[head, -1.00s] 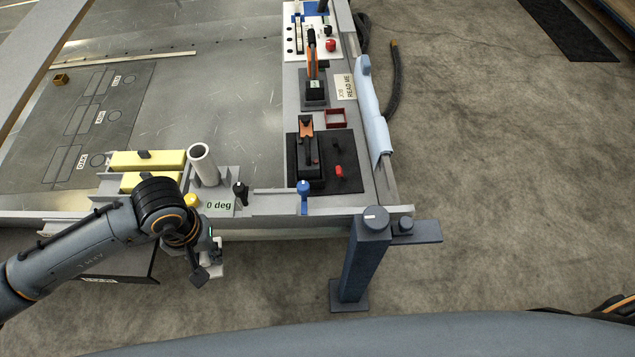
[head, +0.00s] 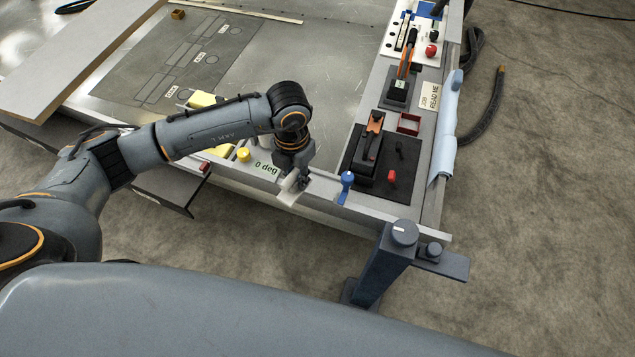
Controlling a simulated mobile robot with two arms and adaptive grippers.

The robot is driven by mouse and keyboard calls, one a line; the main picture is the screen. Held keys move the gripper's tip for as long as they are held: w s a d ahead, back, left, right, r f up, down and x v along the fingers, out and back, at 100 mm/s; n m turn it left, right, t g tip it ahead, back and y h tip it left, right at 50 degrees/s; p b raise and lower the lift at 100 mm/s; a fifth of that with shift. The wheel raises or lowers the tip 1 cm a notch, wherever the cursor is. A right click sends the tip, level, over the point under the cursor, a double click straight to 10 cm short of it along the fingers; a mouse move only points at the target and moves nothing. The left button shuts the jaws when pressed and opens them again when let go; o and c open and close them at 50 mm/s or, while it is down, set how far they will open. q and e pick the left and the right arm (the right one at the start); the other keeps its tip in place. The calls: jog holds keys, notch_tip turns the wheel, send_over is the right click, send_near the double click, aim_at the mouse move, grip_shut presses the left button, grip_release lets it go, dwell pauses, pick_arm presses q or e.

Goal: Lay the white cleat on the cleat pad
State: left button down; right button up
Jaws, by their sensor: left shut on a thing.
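The white cleat (head: 288,192) is in my left gripper (head: 294,182), at the near edge of the workbench in the head view. The gripper points down and is shut on it; its fingers are small and partly hidden by the wrist. The cleat is just right of the "0 deg" label (head: 266,168). Whether it touches the bench edge I cannot tell. A dark grey mat (head: 185,60) with outlined spots and small labels lies at the far left of the bench; I cannot tell which spot, if any, is the cleat pad. My right gripper is not in view.
A black tool pad (head: 358,165) and a red tray (head: 409,123) lie along the bench's right side. A blue-grey post (head: 385,265) stands at the near corner. Yellow blocks (head: 203,99) are partly behind my arm.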

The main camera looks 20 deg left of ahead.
aim_at(314, 183)
pick_arm(q)
jog(key=w+d+r+n, duration=0.15)
jog(key=w+n, duration=0.55)
jog(key=n, duration=1.4)
notch_tip(314, 183, down, 10)
jog(key=shift+s+d+r, duration=0.1)
jog(key=shift+d+r, duration=0.05)
jog(key=c, duration=1.2)
grip_release()
jog(key=shift+o, duration=0.2)
notch_tip(314, 183, up, 12)
